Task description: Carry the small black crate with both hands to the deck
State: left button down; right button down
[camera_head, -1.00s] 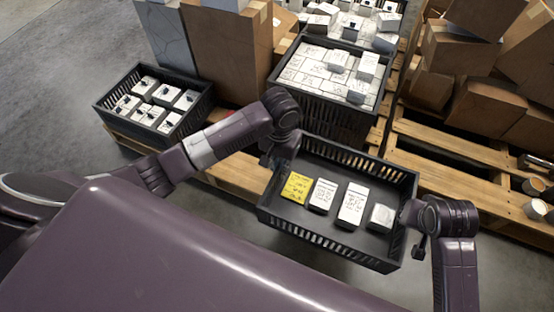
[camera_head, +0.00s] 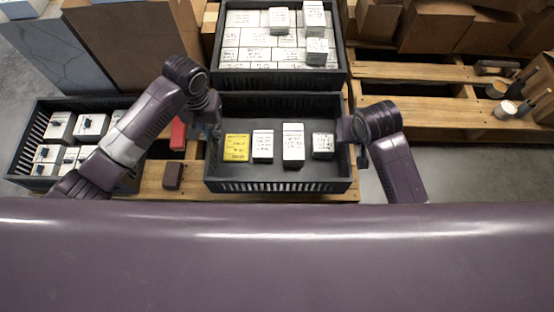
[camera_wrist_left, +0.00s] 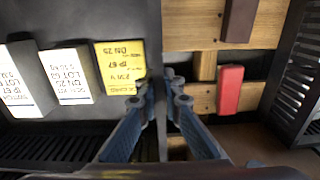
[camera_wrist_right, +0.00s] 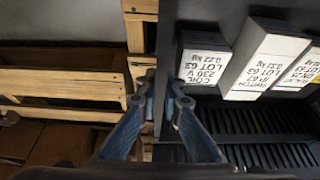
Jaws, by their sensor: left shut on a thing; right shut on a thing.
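The small black crate (camera_head: 280,186) is in the middle of the head view, over the front part of the wooden pallet deck (camera_head: 190,185). It looks level and holds a yellow box (camera_head: 236,147) and three white boxes (camera_head: 293,144). My left gripper (camera_head: 212,128) is shut on its left wall; the fingers also show in the left wrist view (camera_wrist_left: 174,82). My right gripper (camera_head: 354,146) is shut on its right wall, also in the right wrist view (camera_wrist_right: 168,85). I cannot tell whether the crate touches the deck; its underside is hidden.
A larger black crate (camera_head: 280,80) full of white boxes stands directly behind. Another black crate (camera_head: 35,150) is at left, partly behind my arm. A red object (camera_head: 178,133) and a brown block (camera_head: 173,175) lie left of the held crate. Another pallet (camera_head: 430,75) is at right.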

aim_at(217, 146)
pick_arm(q)
jog(key=shift+f+b, duration=0.35)
jog(key=shift+f, duration=0.35)
pick_arm(e)
jog(key=shift+f, duration=0.65)
pick_arm(q)
jog(key=shift+f, duration=0.15)
pick_arm(e)
jog(key=shift+f, duration=0.1)
